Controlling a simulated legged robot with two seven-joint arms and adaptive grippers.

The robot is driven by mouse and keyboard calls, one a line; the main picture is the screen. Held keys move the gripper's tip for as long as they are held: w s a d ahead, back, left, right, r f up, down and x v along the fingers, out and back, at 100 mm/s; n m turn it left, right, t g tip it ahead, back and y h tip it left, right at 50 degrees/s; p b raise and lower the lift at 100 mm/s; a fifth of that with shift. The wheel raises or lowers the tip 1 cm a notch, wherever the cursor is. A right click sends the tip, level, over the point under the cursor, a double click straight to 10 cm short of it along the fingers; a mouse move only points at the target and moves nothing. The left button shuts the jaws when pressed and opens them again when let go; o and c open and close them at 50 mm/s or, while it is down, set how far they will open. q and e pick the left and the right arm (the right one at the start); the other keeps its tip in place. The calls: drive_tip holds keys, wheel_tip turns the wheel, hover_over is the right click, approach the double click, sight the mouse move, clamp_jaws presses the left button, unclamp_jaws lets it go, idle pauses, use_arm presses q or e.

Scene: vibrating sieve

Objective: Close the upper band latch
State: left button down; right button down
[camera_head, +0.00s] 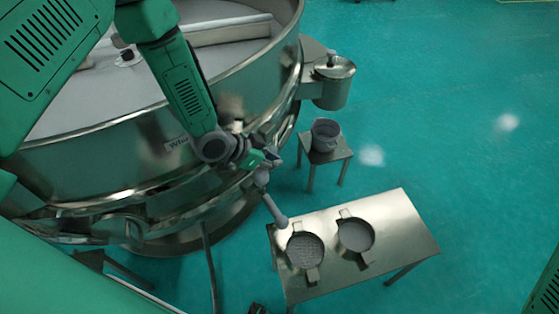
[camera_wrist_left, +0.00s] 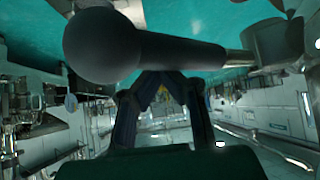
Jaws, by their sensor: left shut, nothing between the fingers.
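The upper band latch shows as a grey lever handle (camera_head: 271,200) with a rounded end, slanting down and right from the sieve's steel side. My left gripper (camera_head: 272,157) is shut and empty, just above the handle's upper end in the head view. In the left wrist view the dark handle (camera_wrist_left: 180,52) with its round knob lies across the picture, close to the shut fingertips (camera_wrist_left: 163,82). I cannot tell whether they touch. The latch's clamp end is hidden behind my gripper and wrist. My right gripper is not clearly in view.
The large round steel sieve (camera_head: 110,150) fills the left side. A steel table (camera_head: 400,225) with two small sieve pans (camera_head: 305,250) stands below right of the handle. A bucket (camera_head: 326,135) sits on a small stand.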

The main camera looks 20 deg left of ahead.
use_arm(q)
drive_tip(key=shift+a, duration=0.35)
drive_tip(key=v, duration=1.2)
drive_tip(key=shift+f, duration=0.1)
